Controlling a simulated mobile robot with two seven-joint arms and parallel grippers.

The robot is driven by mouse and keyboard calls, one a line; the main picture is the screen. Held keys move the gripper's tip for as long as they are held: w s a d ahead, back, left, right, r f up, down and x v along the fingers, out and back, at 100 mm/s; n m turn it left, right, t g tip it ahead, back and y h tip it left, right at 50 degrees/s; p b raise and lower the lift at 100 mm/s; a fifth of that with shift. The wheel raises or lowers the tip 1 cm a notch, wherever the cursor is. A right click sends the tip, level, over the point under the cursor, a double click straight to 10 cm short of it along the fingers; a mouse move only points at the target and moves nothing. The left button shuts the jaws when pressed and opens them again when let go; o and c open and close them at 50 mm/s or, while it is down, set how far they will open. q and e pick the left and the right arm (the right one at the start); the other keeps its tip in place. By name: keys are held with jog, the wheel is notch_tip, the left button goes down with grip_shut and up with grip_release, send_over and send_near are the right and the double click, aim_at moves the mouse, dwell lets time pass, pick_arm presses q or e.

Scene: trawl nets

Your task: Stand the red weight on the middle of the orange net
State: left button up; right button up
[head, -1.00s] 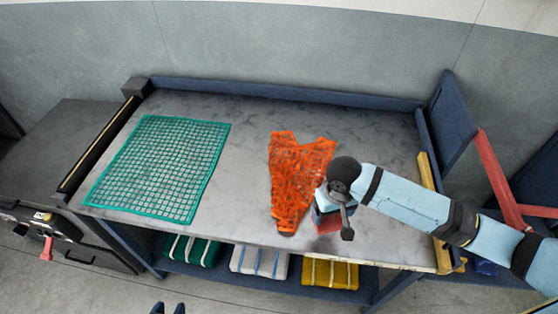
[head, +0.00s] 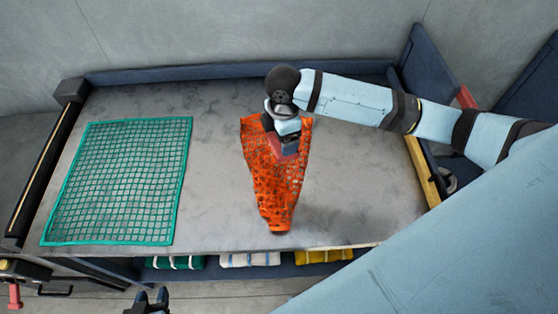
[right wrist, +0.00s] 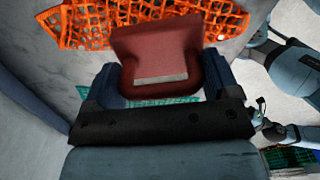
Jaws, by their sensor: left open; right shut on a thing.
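The orange net (head: 272,196) lies on the grey table, narrowing toward the front edge. My right gripper (head: 285,137) is over the upper part of the net in the head view. It is shut on the red weight (head: 289,150), which also shows between the fingers in the right wrist view (right wrist: 155,50). The orange net (right wrist: 90,32) shows behind the weight there. I cannot tell whether the weight touches the net. My left gripper (head: 150,299) is open and empty, low in front of the table.
A green net (head: 120,182) lies flat on the left of the table. A dark blue ledge (head: 190,73) runs along the back. Folded green, white and yellow bundles (head: 325,256) sit on the shelf below. The table right of the orange net is clear.

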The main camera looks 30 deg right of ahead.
jog(key=w+r+n, duration=0.1)
jog(key=n, duration=0.3)
jog(key=w+r+n+b, duration=0.1)
jog(key=r+n, duration=0.1)
jog(key=n, duration=0.2)
jog(key=w+r+n, duration=0.1)
jog(key=r+n, duration=0.1)
jog(key=n, duration=0.2)
jog(key=shift+d+n, duration=0.3)
jog(key=shift+d, duration=0.05)
jog(key=f+n, duration=0.2)
jog(key=f, duration=0.4)
jog(key=f+n, duration=0.2)
jog(key=f, duration=0.3)
jog(key=f+n, duration=0.2)
jog(key=f, duration=0.4)
jog(key=shift+w+d+f, duration=0.2)
jog(key=shift+w+f, duration=0.15)
jog(key=shift+w, duration=0.05)
jog(key=shift+f, duration=0.15)
jog(key=shift+s+f, duration=0.2)
jog(key=shift+f, duration=0.3)
jog(key=o, duration=1.5)
jog(key=shift+f, duration=0.15)
